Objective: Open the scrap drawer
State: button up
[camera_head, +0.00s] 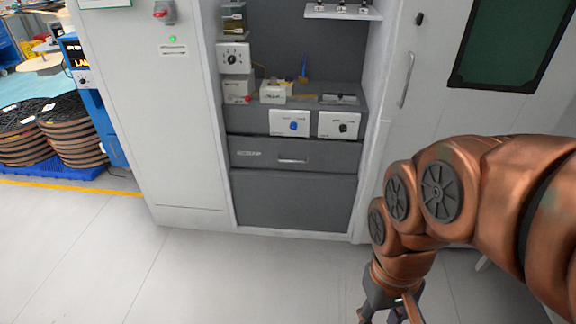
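The scrap drawer (330,152) is a dark grey front in the middle of the cabinet, with a small pale label at its left that is too small to read surely. A light bar handle (292,161) sits near its lower middle. The drawer looks shut, flush with the panel below. My gripper (393,316) hangs low at the bottom right, in front of and below the drawer, apart from the handle. Its fingertips are cut off by the lower picture edge, so its opening is hidden.
Above the drawer are two white knob boxes (289,123) (338,125) and a shelf with small items. A white door (423,100) with a vertical handle stands at right. Cable reels (68,135) sit on a blue pallet at left. The floor in front is clear.

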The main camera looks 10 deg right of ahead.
aim_at(304, 154)
jog(key=u, duration=0.7)
jog(key=i, duration=1.5)
jog(key=z, duration=0.35)
